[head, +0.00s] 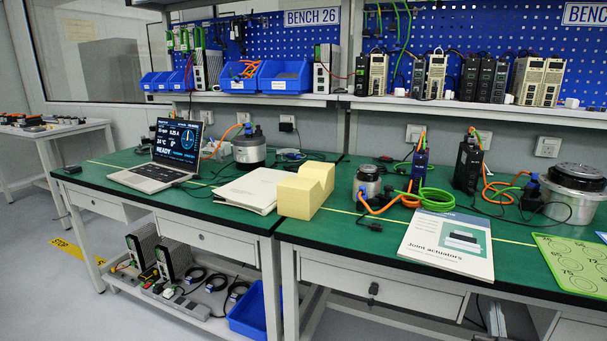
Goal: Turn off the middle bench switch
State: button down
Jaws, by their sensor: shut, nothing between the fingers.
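Several white wall plates sit in a row on the grey wall between the green benchtops and the shelf. One plate (206,117) is above the laptop, and one (287,118) has a black plug in it. Another plate (414,132) is right of centre, partly behind an orange cable. A further plate (485,140) is behind a black drive unit, and one (548,147) at the far right is unobstructed. The plates are too small to tell which are switches, which is the middle one, or whether any is on. My gripper is not in view.
Actuators (249,149), a laptop (160,155), yellow blocks (297,198), papers, cables and drive units (468,163) stand on the benchtops (330,232). A shelf (480,108) with modules overhangs the wall plates. Open floor (45,285) lies at left.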

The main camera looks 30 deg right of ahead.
jog(key=shift+p+v, duration=1.3)
jog(key=shift+v, duration=1.2)
jog(key=s+a+r+n+t+y, duration=0.1)
jog(key=s+a+n+y, duration=0.15)
jog(key=a, duration=0.55)
jog(key=s+a+r+n+t+y, duration=0.1)
jog(key=s+a+n+t+y, duration=0.15)
jog(key=a, duration=0.65)
jog(key=s+a+r+n+t+y, duration=0.15)
jog(key=a+y, duration=0.25)
jog(key=a, duration=0.4)
jog(key=s+a+r+n+g+y, duration=0.2)
jog(key=s+a+n+g+y, duration=0.35)
jog(key=s+a, duration=1)
notch_tip(320, 180, up, 21)
jog(key=m+t+y+p, duration=0.1)
jog(key=m+p, duration=0.1)
jog(key=p, duration=1.8)
jog(key=shift+w+t+p, duration=0.35)
jog(key=shift+w, duration=0.15)
